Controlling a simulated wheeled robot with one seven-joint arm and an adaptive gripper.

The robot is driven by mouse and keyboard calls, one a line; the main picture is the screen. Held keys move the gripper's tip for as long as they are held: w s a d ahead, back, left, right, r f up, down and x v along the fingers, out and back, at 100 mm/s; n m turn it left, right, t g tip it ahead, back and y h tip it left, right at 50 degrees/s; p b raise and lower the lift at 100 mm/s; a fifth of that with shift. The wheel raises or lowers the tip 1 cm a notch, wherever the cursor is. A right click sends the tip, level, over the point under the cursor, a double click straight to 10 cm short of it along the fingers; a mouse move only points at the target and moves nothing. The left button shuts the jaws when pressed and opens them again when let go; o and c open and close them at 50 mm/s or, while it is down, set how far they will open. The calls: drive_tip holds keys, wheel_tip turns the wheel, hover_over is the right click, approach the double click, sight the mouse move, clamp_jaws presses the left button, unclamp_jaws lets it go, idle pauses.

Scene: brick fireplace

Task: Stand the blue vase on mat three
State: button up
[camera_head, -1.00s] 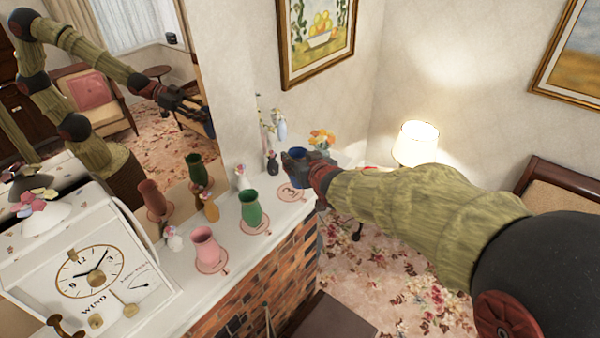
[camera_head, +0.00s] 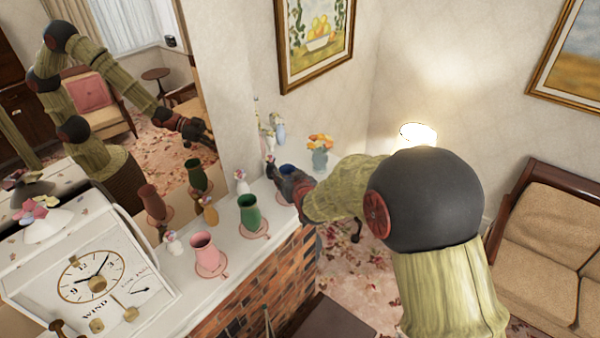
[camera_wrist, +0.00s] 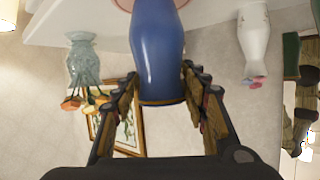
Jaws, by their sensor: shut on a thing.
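The blue vase (camera_head: 287,170) is at the far end of the white mantel, with my gripper (camera_head: 284,181) around it. In the wrist view, which is upside down, the vase (camera_wrist: 160,50) stands between the two fingers of my gripper (camera_wrist: 160,76). A pink mat (camera_wrist: 124,3) shows at its foot, at the top edge of that view. In the head view, mat three (camera_head: 281,197) is mostly hidden by my gripper. The vase looks upright. I cannot tell whether its foot touches the mat.
A green vase (camera_head: 249,213) and a pink vase (camera_head: 203,252) stand on pink mats nearer on the mantel. A clock (camera_head: 95,278) stands at the near end. Small flower vases line the mirror side. A teal vase with orange flowers (camera_head: 320,157) is beyond my gripper.

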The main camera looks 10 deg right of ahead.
drive_tip(key=shift+s+r, duration=0.1)
drive_tip(key=o, duration=1.3)
drive_tip(key=shift+f, duration=0.2)
drive_tip(key=shift+r, duration=0.1)
